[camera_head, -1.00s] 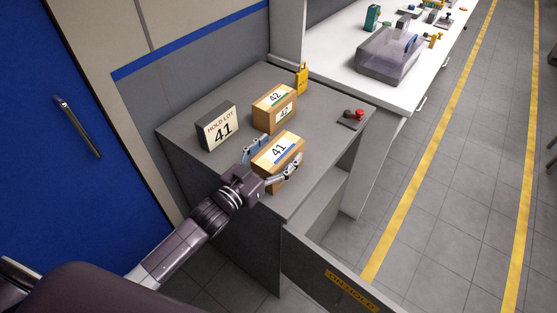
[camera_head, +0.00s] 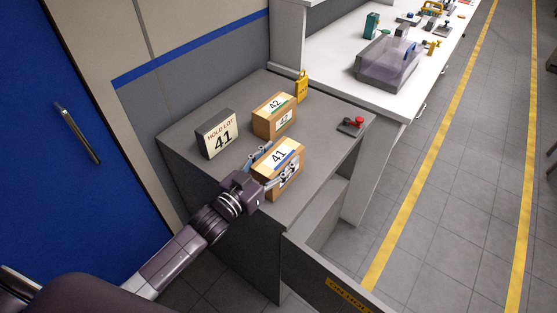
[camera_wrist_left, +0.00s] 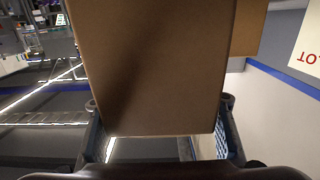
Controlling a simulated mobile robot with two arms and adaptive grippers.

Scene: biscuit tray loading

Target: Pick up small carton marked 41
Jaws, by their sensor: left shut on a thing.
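The small carton marked 41 (camera_head: 287,161) is a brown box with a white label and a blue strip, near the front edge of the grey cabinet top. My left gripper (camera_head: 273,166) is shut on it, with one finger on each side. In the left wrist view the plain brown face of this carton (camera_wrist_left: 150,65) fills the middle between the fingers (camera_wrist_left: 160,125). I cannot tell whether its base touches the cabinet top. My right gripper is not in view.
A carton marked 42 (camera_head: 274,117) stands behind, and a "HOLD LOT 41" sign (camera_head: 217,134) stands at left. A yellow padlock-like object (camera_head: 301,87) and a red-knobbed device (camera_head: 351,125) are on the grey cabinet top (camera_head: 320,130). A white bench (camera_head: 335,60) adjoins at the back right.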

